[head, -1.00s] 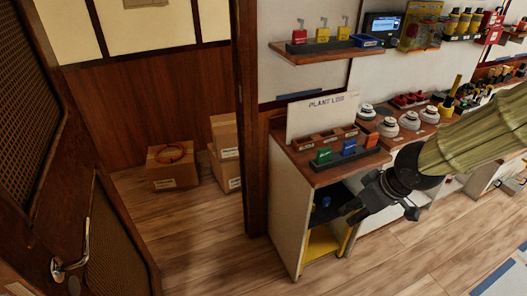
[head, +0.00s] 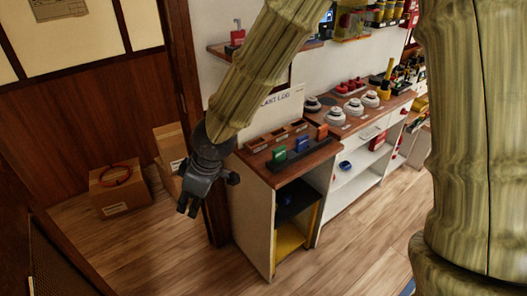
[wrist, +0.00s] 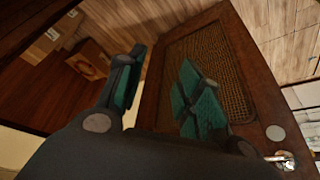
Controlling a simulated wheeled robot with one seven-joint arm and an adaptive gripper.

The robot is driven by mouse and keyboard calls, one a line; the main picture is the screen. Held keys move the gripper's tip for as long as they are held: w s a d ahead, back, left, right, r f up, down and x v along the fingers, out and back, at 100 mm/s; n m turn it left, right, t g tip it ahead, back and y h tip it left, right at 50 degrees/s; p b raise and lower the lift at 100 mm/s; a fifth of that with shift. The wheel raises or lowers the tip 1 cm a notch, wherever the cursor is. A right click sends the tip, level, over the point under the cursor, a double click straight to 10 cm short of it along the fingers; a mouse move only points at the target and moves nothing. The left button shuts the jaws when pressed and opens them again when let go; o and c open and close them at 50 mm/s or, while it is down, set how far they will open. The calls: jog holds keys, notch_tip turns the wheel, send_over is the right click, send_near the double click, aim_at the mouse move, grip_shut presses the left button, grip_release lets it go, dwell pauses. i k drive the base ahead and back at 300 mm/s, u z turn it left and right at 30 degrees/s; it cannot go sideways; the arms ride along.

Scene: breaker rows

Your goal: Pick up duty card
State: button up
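I cannot pick out a duty card for certain in either view. A green block (head: 279,154), a blue block (head: 303,145) and an orange block (head: 322,132) stand in a dark rack (head: 290,163) on the wooden counter (head: 262,158). My gripper (head: 187,209) hangs in front of the counter's left end, apart from it. In the wrist view its teal-padded fingers (wrist: 165,88) are spread with nothing between them. My arm hides part of the wall shelf and the plant log board (head: 284,100).
A cardboard box (head: 122,192) with a red ring stands on the floor at left, with more boxes (head: 170,145) behind. A mesh-panelled door (wrist: 210,60) fills much of the wrist view. White round detectors (head: 337,116) sit farther along the counter. The floor (head: 190,262) in front is clear.

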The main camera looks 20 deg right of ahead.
aim_at(278, 154)
jog(key=z, duration=0.05)
jog(key=i, duration=1.1)
jog(key=z, duration=1.3)
